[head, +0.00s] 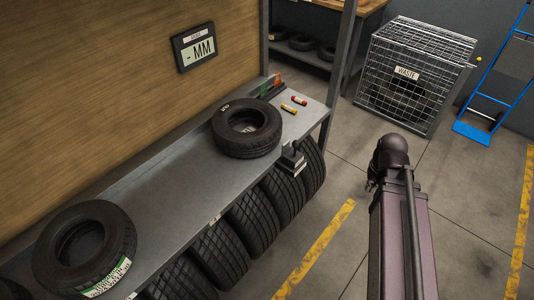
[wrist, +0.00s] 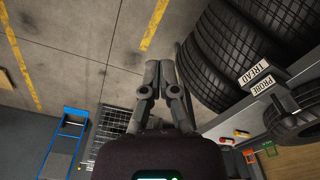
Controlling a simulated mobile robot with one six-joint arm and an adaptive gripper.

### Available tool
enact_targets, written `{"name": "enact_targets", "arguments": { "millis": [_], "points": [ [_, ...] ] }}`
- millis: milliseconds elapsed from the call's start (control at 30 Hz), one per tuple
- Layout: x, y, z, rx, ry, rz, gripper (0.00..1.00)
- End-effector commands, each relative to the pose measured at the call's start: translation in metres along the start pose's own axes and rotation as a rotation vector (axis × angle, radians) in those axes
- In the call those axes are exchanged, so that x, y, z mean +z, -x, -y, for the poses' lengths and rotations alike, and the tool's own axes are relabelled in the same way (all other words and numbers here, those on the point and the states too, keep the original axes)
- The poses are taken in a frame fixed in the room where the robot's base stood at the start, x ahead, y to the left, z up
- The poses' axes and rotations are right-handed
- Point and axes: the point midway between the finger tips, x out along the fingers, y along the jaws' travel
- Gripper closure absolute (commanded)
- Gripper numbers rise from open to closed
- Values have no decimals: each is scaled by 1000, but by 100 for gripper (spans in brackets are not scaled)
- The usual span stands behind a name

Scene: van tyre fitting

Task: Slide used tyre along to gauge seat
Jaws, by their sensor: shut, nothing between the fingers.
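A dark tyre with a white chalk-like mark (head: 247,143) lies flat on the grey shelf top (head: 165,190), towards its right end; I take it as the used tyre. Part of a tyre on the shelf also shows at the right edge of the wrist view (wrist: 302,128). A small black gauge stand (head: 292,160) is at the shelf's front edge beside the tyre; no separate seat can be made out. My gripper (wrist: 160,66) is shut and empty, out over the floor, apart from the tyre. In the head view my arm hides most of it.
Another tyre with a green and white label (head: 82,248) lies at the shelf's left. Several tyres stand below (head: 253,220). Red and yellow small items (head: 298,100) lie at the right end. The wall display (head: 196,47) reads "- MM". A waste cage (head: 410,80) stands beyond open floor.

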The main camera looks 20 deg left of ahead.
Motion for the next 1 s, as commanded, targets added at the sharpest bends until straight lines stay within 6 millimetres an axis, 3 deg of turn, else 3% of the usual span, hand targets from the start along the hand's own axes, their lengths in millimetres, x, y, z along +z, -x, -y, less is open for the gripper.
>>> {"name": "enact_targets", "arguments": {
  "millis": [267,500,800,1000],
  "points": [
    [-53,-7,80,-29,229,-69,100],
    [-88,-12,169,-61,449,-140,100],
    [-109,-15,275,-99,681,-216,100],
    [-111,-15,309,-112,753,-242,100]
  ]
}}
